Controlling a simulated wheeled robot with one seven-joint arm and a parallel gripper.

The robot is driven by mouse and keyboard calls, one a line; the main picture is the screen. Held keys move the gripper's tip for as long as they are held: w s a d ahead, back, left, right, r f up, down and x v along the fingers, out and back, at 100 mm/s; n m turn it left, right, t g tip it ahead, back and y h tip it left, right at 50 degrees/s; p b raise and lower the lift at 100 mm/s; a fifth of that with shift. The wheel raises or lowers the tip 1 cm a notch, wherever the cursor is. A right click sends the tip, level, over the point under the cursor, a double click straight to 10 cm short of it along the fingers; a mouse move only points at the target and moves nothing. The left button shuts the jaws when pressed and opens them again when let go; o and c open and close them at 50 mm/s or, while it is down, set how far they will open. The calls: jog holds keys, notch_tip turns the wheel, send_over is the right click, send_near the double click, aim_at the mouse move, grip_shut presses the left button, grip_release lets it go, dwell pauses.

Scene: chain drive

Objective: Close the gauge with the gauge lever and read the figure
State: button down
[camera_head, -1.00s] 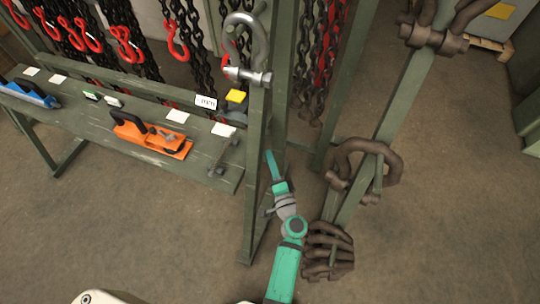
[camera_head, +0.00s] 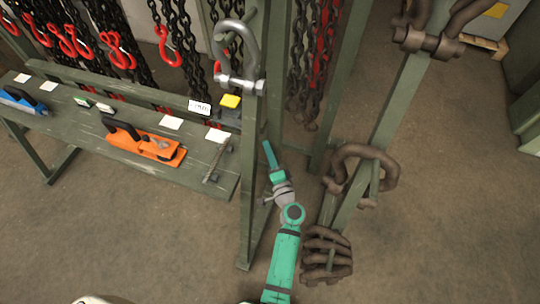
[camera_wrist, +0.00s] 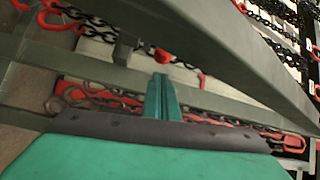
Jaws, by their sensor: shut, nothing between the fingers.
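I cannot tell for sure which part is the gauge lever. At the right end of the green bench is a dark device with a yellow block (camera_head: 230,101) on top and a small white display (camera_head: 199,107) beside it; its figure is too small to read. An orange tool (camera_head: 146,141) with a black handle lies further left on the bench, and a blue tool (camera_head: 22,100) is at the far left. My teal gripper (camera_head: 268,150) is right of the bench's end post, apart from these tools. Its fingers (camera_wrist: 163,97) are shut and empty in the wrist view.
A grey shackle (camera_head: 237,60) is at the top of the green post (camera_head: 252,190) between bench and arm. A rack (camera_head: 385,130) with rusty shackles (camera_head: 327,254) stands close on the right. Chains with red hooks hang behind the bench. Floor between is clear.

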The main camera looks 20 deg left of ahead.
jog(key=x, duration=0.5)
jog(key=shift+d, duration=0.1)
